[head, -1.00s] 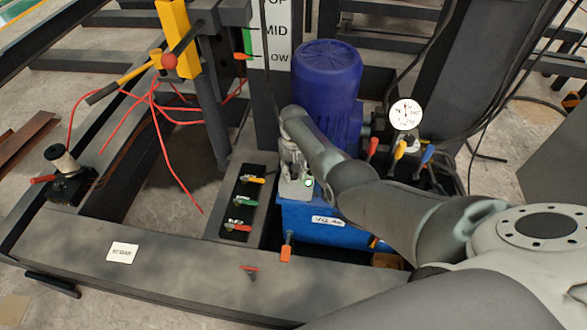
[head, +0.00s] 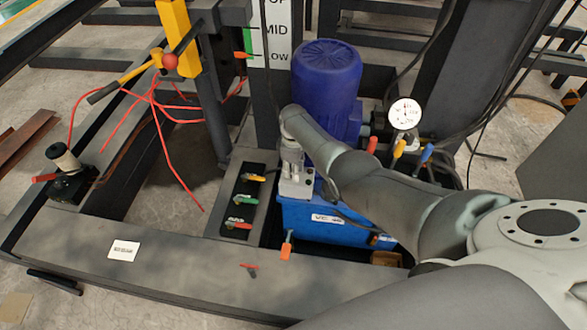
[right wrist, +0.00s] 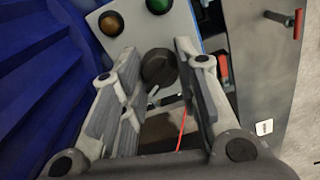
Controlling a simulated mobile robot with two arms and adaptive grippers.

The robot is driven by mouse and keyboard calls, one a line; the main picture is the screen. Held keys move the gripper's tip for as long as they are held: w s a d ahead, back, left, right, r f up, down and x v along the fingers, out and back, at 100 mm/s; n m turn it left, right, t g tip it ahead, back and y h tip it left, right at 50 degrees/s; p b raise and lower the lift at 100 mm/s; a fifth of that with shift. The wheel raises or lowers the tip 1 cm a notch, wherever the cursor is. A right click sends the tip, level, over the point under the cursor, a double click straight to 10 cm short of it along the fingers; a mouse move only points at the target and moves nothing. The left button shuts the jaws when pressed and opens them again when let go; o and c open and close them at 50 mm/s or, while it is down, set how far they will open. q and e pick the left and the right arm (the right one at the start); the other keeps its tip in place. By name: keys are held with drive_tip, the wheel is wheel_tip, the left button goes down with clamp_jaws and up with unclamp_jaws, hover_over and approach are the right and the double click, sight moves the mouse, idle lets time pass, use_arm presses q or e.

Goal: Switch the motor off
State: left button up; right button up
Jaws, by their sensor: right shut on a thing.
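The blue motor (head: 327,80) stands upright on the blue tank (head: 330,225) in the head view; its ribbed blue side fills the left of the right wrist view. A small light grey switch box (right wrist: 178,22) has an orange lamp (right wrist: 112,23), a green lamp (right wrist: 158,5) and a round black knob (right wrist: 160,67); both lamps look unlit. My right gripper (right wrist: 156,58) is shut on the knob, one finger on each side. In the head view my right gripper (head: 292,165) reaches down beside the motor and hides much of the box. My left gripper is out of view.
A black panel with yellow, green and red levers (head: 240,202) lies left of the box. A gauge (head: 405,113) and coloured valve handles (head: 399,149) stand to the right. Red wires (head: 160,120) hang at left. Dark steel beams surround the area.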

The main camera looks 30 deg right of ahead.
drive_tip(key=shift+n, duration=1)
drive_tip(key=o, duration=1)
drive_tip(key=shift+o, duration=0.2)
wheel_tip(320, 180, up, 12)
idle(0.4)
